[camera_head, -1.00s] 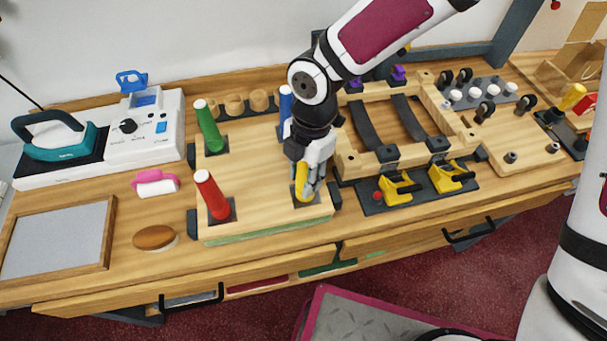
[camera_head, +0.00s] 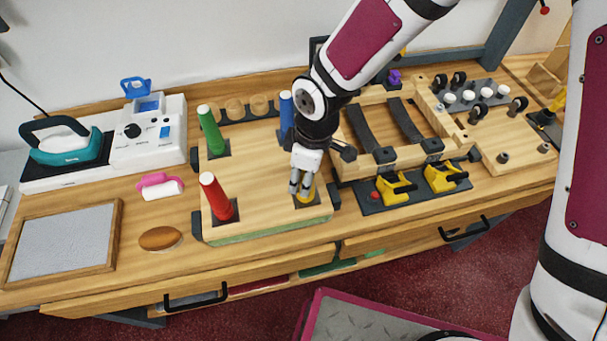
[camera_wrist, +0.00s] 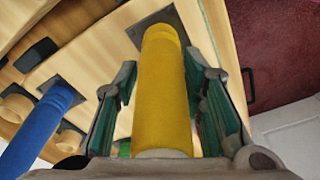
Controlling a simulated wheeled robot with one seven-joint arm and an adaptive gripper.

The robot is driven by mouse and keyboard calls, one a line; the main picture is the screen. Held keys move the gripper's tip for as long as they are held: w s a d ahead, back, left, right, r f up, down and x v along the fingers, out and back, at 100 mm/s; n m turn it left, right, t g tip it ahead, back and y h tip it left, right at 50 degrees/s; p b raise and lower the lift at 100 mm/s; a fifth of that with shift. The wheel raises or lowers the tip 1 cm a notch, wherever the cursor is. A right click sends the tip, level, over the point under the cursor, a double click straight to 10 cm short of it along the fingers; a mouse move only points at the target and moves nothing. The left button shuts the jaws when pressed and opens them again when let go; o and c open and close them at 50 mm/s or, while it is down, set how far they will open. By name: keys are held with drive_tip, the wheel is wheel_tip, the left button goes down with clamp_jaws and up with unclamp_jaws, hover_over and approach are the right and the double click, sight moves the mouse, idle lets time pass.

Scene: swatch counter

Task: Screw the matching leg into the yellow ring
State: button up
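The yellow leg (camera_head: 308,196) stands on a dark square plate at the front right corner of the wooden board (camera_head: 262,200). My gripper (camera_head: 301,187) is above it, with fingers pointing down around it. In the wrist view the yellow leg (camera_wrist: 163,95) runs between the two green-padded fingers, with a narrow gap at the left finger, so my gripper (camera_wrist: 160,65) looks open. The ring at the leg's foot is hidden. A red leg (camera_head: 216,196), a green leg (camera_head: 210,129) and a blue leg (camera_head: 286,112) stand at the other corners.
Yellow clamps (camera_head: 396,188) and a wooden frame (camera_head: 375,165) lie close on the right. A pink roller (camera_head: 161,187), a brown oval pad (camera_head: 160,238) and a grey framed panel (camera_head: 62,243) lie on the left. Dark blocks sit along the board's sides.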

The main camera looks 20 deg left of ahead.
idle(0.3)
drive_tip(key=n+b, duration=0.1)
drive_tip(key=n, duration=0.2)
drive_tip(key=shift+d+f, duration=0.1)
drive_tip(key=n+g, duration=0.1)
drive_tip(key=n, duration=0.4)
drive_tip(key=shift+s, duration=0.1)
drive_tip(key=n, duration=0.3)
drive_tip(key=n+h+b, duration=0.1)
drive_tip(key=n, duration=0.3)
drive_tip(key=shift+s+d, duration=0.1)
drive_tip(key=shift+s, duration=0.1)
